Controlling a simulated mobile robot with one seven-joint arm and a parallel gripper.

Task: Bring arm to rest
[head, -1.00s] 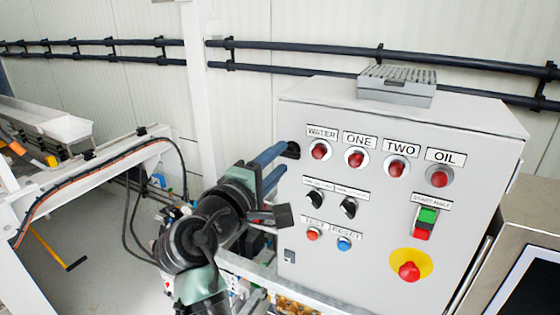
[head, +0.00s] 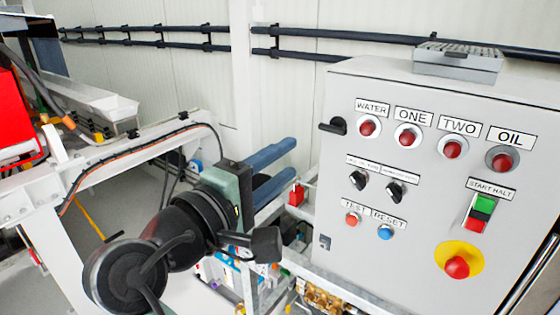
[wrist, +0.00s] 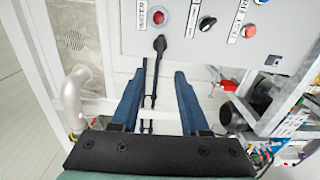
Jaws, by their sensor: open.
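My gripper (head: 291,161) is open and empty, its two blue fingers pointing right toward the left side of the grey control cabinet (head: 420,262). A gap separates the fingertips from the cabinet and from the black handle (head: 335,126) at its upper left edge. In the wrist view my gripper (wrist: 160,74) shows both fingers spread with nothing between them. The black handle (wrist: 160,44) lies beyond the tips there, near the red WATER lamp (wrist: 158,18). My arm is bent at the lower middle of the head view.
A grey ribbed box (head: 458,62) sits on the cabinet top. A red emergency button (head: 457,267) is low on its front. A white frame (head: 110,160) with cables stands at left. Brass fittings (head: 322,298) and a rail lie below the cabinet. Dark pipes (head: 160,42) run along the wall.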

